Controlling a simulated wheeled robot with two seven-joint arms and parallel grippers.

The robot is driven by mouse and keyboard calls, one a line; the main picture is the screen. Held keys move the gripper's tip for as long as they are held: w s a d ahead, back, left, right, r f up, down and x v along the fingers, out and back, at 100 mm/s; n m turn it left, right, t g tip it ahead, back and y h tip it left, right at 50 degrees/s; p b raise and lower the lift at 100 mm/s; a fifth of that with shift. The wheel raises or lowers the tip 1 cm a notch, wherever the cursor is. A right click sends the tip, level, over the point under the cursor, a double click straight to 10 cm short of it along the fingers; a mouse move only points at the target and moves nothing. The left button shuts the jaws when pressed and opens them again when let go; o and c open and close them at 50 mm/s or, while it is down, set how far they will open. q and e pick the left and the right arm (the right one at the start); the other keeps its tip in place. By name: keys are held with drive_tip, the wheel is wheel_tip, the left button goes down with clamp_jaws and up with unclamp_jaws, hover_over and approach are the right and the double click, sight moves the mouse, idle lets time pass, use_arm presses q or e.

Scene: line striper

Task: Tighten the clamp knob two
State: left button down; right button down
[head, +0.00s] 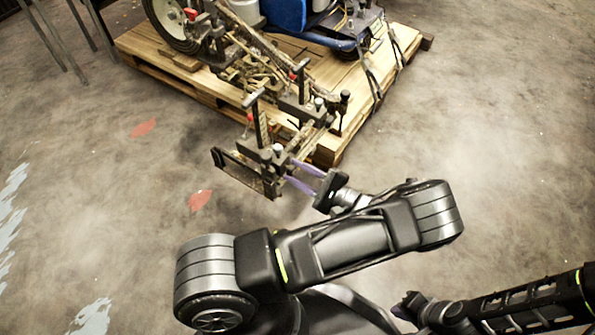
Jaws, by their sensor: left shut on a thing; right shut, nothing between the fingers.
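The line striper's clamp assembly (258,172), dark metal with bars and small grey knobs, juts out past the front of the pallet. My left gripper (291,174), with purple fingers, reaches its right side and is shut on a small part there, apparently a clamp knob. The held part is mostly hidden between the fingers, and I cannot tell its number. Another grey knob (278,150) shows just above the fingers. My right gripper (398,310) is low in the picture, shut and empty, away from the striper.
The blue striper (290,14) with its wheel (172,22) stands on a wooden pallet (150,45), with dark straps at the right. Metal legs (60,45) stand at the upper left. The concrete floor (500,130) is clear to the right.

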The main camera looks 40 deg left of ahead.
use_arm(q)
drive_tip(key=c, duration=1)
unclamp_jaws()
drive_tip(key=shift+c, duration=0.2)
drive_tip(key=d, duration=0.7)
drive_tip(key=shift+d, duration=0.4)
drive_tip(key=shift+w+p, duration=0.1)
drive_tip(key=shift+p, duration=0.2)
